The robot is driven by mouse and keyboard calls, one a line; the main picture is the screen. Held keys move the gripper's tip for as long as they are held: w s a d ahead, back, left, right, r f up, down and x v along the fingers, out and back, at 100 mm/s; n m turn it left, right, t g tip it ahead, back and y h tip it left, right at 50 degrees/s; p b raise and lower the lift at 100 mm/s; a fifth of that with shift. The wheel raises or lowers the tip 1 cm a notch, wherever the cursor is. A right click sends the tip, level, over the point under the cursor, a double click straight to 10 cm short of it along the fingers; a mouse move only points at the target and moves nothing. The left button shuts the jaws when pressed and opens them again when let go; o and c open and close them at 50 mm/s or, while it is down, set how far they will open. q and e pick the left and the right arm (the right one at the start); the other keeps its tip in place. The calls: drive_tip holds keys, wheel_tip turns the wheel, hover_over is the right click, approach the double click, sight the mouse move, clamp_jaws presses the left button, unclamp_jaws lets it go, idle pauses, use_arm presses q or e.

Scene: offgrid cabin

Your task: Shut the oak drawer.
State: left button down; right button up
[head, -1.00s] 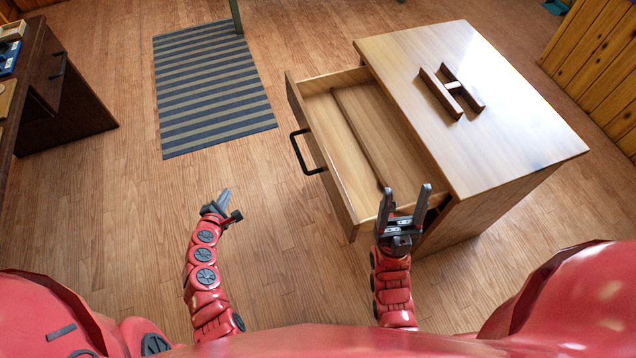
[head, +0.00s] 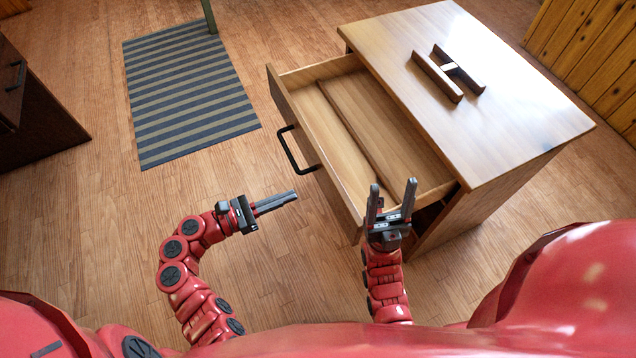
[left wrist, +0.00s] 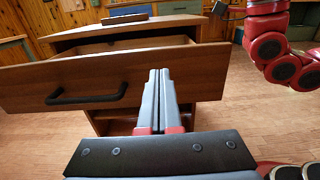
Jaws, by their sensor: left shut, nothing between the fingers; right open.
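The oak drawer (head: 335,181) stands pulled out of the wooden cabinet (head: 490,80) in the head view, and its inside looks empty apart from a divider (head: 358,131). Its black bar handle (head: 298,150) is on the front face. The drawer front also shows in the left wrist view (left wrist: 190,75), with the handle (left wrist: 86,96) to the left. My left gripper (head: 294,195) is shut and empty, pointing right at the drawer front, apart from it and nearer me than the handle. My right gripper (head: 391,184) is open and empty, by the drawer's near side and the cabinet corner.
A dark wooden holder (head: 448,74) lies on the cabinet top. A striped rug (head: 190,90) lies on the floor at the back left. A dark desk (head: 35,110) stands at the far left.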

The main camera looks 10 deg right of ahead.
sight(330, 179)
use_arm(q)
drive_tip(key=x, duration=0.9)
drive_tip(key=shift+a, duration=0.1)
